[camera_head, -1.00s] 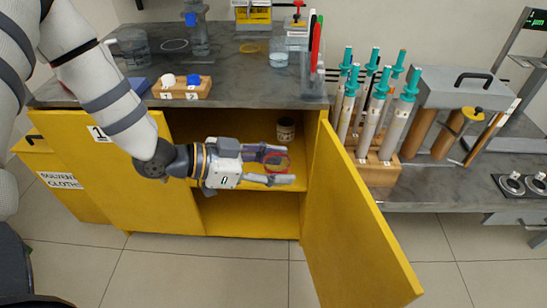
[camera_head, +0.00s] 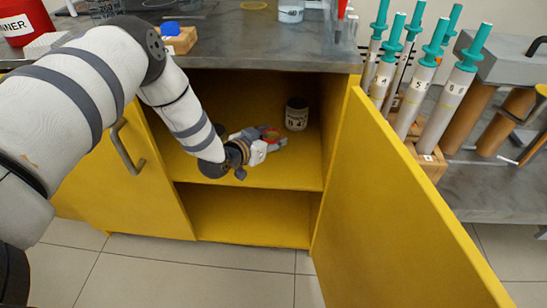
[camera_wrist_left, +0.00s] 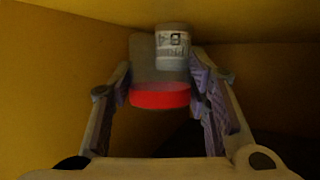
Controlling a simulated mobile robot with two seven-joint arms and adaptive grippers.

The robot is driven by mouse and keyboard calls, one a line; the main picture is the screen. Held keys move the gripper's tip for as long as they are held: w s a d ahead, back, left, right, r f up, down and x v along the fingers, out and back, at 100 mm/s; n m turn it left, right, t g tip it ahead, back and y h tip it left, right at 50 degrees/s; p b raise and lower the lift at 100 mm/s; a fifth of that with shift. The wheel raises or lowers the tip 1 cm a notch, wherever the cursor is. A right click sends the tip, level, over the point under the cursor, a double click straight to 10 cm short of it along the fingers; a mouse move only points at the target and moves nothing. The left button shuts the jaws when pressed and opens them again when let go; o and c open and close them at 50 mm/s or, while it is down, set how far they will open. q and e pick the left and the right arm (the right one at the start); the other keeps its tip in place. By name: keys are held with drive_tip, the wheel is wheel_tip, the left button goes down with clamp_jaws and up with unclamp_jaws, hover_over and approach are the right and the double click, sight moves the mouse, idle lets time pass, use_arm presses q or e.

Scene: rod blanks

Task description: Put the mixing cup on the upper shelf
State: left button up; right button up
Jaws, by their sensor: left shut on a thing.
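The mixing cup looks clear and greyish with a red band, seen in the left wrist view (camera_wrist_left: 160,94). My left gripper (camera_wrist_left: 160,98) is shut on it, one finger at each side. I cannot tell whether the cup touches the shelf. My right gripper is not in view.
A labelled jar (camera_head: 296,115) stands on the upper shelf, behind and right of the gripper. The open cabinet door (camera_head: 400,210) bounds the right side. The grey worktop (camera_head: 270,48) lies above the opening. The lower shelf (camera_head: 250,222) is clear.

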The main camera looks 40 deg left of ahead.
sight(272, 160)
use_arm(q)
wheel_tip(272, 160, down, 5)
drive_tip(key=shift+r+b, duration=0.1)
drive_tip(key=shift+b, duration=0.65)
drive_tip(key=shift+r, duration=0.15)
drive_tip(key=o, duration=0.4)
drive_tip(key=shift+f, duration=0.25)
drive_tip(key=o, duration=0.4)
